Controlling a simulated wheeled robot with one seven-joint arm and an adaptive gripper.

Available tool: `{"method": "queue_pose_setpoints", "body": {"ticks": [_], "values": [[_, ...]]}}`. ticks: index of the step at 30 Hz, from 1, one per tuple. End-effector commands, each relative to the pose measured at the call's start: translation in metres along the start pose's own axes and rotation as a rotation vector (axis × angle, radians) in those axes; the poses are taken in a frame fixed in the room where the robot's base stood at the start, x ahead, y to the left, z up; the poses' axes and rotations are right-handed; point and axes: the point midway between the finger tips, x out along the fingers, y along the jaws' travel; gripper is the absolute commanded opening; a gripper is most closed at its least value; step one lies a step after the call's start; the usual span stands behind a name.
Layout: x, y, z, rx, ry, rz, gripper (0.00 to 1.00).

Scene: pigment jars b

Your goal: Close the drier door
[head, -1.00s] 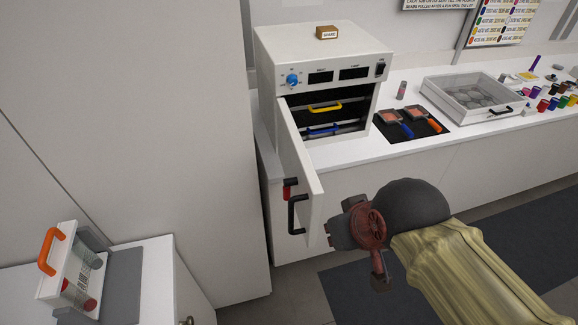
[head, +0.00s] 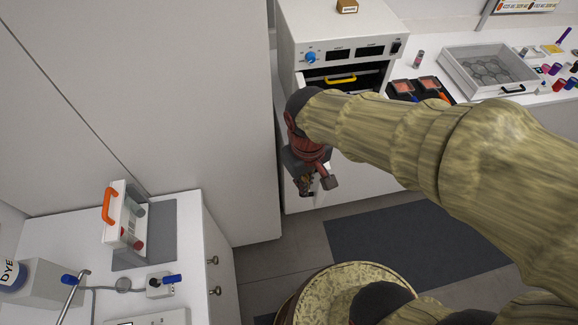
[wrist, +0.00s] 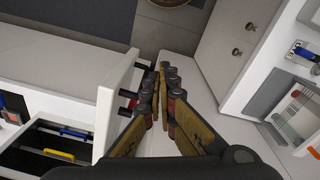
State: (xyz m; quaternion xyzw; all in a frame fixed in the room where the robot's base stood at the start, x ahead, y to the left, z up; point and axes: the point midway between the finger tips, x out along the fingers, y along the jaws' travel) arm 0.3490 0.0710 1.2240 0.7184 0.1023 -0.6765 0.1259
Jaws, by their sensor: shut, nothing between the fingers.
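The white drier (head: 345,35) with a blue dial stands on the counter in the head view, its front open. A yellow handle (head: 340,79) shows inside it. The drier door (wrist: 118,85) stands open in the wrist view as a white panel with a black handle (wrist: 127,98) on its outer face; in the head view my arm hides most of it. My gripper (wrist: 163,72) is shut and empty, beside the door's outer, handle side, close to the handle. I cannot tell whether they touch. In the head view my gripper (head: 312,185) is in front of the drier.
A tall white cabinet (head: 150,90) stands left of the drier. A low cabinet at lower left bears a white rack with an orange handle (head: 109,206). Right of the drier are a clear-lidded tray (head: 488,70) and several jars. A dark mat (head: 400,235) lies on the floor.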

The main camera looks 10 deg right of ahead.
Motion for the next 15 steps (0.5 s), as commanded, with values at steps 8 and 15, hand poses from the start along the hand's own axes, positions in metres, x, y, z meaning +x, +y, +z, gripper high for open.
{"method": "queue_pose_setpoints", "body": {"ticks": [8, 15], "values": [[0.009, -0.027, -0.049, -0.321, -0.195, 0.025, 0.0], [0.052, -0.043, -0.084, -0.638, -0.295, 0.039, 0.0]]}}
